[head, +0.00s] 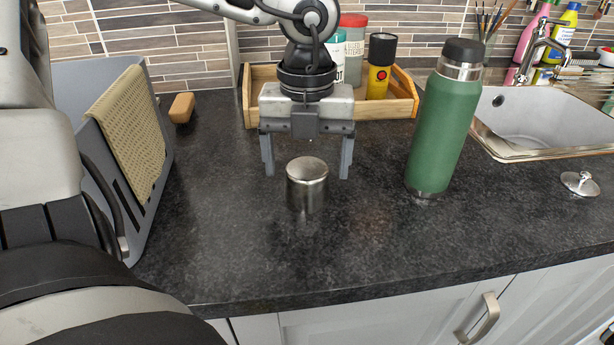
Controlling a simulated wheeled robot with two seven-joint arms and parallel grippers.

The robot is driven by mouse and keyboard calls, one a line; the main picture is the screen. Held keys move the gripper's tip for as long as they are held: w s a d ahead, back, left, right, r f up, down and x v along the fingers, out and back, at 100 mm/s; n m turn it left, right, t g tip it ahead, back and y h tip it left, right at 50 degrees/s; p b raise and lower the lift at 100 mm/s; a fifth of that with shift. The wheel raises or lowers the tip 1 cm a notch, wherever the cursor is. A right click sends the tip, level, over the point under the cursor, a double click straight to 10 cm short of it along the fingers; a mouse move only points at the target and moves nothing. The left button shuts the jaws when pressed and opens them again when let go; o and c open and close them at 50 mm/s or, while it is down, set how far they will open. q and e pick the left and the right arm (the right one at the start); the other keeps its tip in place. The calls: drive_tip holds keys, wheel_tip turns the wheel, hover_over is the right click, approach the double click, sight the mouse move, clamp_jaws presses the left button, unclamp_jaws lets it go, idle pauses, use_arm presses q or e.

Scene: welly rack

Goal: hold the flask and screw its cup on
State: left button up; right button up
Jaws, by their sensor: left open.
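The green flask (443,130) stands upright on the dark worktop, right of the middle, with a dark stopper and a steel band at its top. The steel cup (307,185) rests on the worktop left of the flask, its closed end up. My left gripper (307,168) points down just behind and above the cup. Its two fingers are wide apart, one to each side of the cup in the picture, and nothing is between them that I can see being gripped. Whether the fingers reach down around the cup is hard to tell. My right gripper is not in view.
A wooden tray (252,103) with jars and a yellow-black torch (379,68) stands behind my gripper. A sink (540,118) with a tap and a plug (579,183) is at the right. A grey rack with a beige cloth (130,130) stands left. The front worktop is clear.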

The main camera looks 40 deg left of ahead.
sight(307, 169)
use_arm(q)
drive_tip(key=shift+f, duration=0.95)
drive_tip(key=c, duration=1.1)
drive_tip(key=shift+o, duration=0.2)
drive_tip(key=shift+r, duration=0.1)
wheel_tip(307, 169, up, 18)
drive_tip(key=p, duration=0.1)
